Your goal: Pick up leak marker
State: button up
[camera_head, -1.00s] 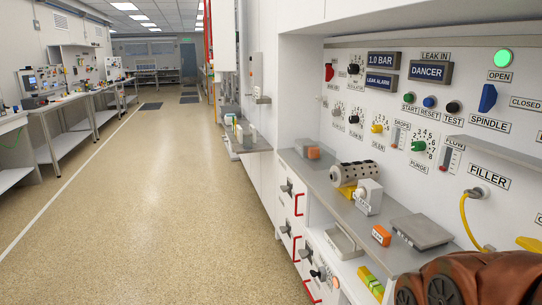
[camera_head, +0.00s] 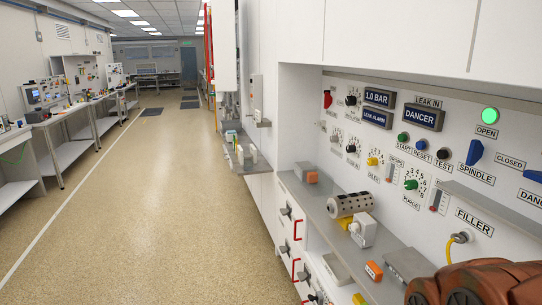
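A small orange block (camera_head: 374,271) with a pale label lies on the grey counter ledge, right of the middle. It may be the leak marker, but its lettering is too small to read. An orange and grey block (camera_head: 306,172) sits farther back on the same ledge. The reddish-brown rounded part at the bottom right is my arm. It covers the near end of the ledge. My gripper is not in view, so I cannot tell its state.
A perforated metal cylinder (camera_head: 350,204), a white device (camera_head: 362,232) and a grey plate (camera_head: 408,264) share the ledge. A control panel (camera_head: 400,150) with knobs rises behind. Red-handled drawers (camera_head: 290,240) are below. The floor (camera_head: 170,220) at left is clear.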

aim_at(375, 272)
jog(key=u, duration=0.45)
jog(key=k, duration=0.55)
jog(key=u, duration=1.1)
jog(key=i, duration=0.75)
jog(key=z, duration=0.45)
jog(key=i, duration=0.8)
jog(key=z, duration=0.65)
